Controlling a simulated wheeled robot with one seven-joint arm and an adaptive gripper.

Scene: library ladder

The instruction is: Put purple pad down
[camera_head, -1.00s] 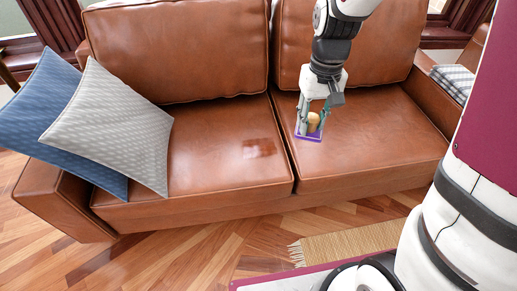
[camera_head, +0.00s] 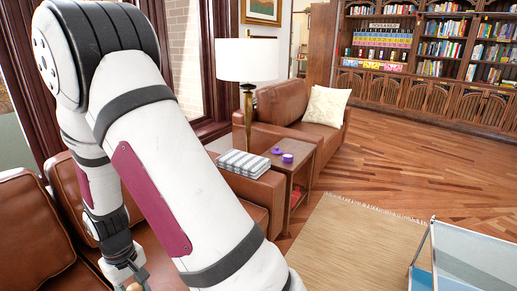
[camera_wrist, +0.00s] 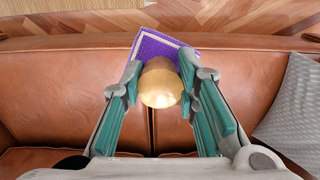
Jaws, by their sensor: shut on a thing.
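In the wrist view, the purple pad (camera_wrist: 150,45) has a pale border and a rounded golden-brown knob (camera_wrist: 160,85) in front of its middle. My gripper (camera_wrist: 160,80) is shut on the knob, one teal-lined finger on each side. The knob hides part of the pad and how the two join. The brown leather sofa (camera_wrist: 60,85) lies below; I cannot tell whether the pad touches it. In the head view, my gripper (camera_head: 130,278) is at the bottom edge, mostly cut off, and the pad is not visible there.
A wooden side table (camera_head: 300,172) with small purple items (camera_head: 287,158) stands beyond the sofa's armrest. A folded plaid cloth (camera_head: 243,163) lies on the armrest. A lamp (camera_head: 248,62) and armchair (camera_head: 310,115) stand behind. A glass-sided table (camera_head: 460,262) is at lower right.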

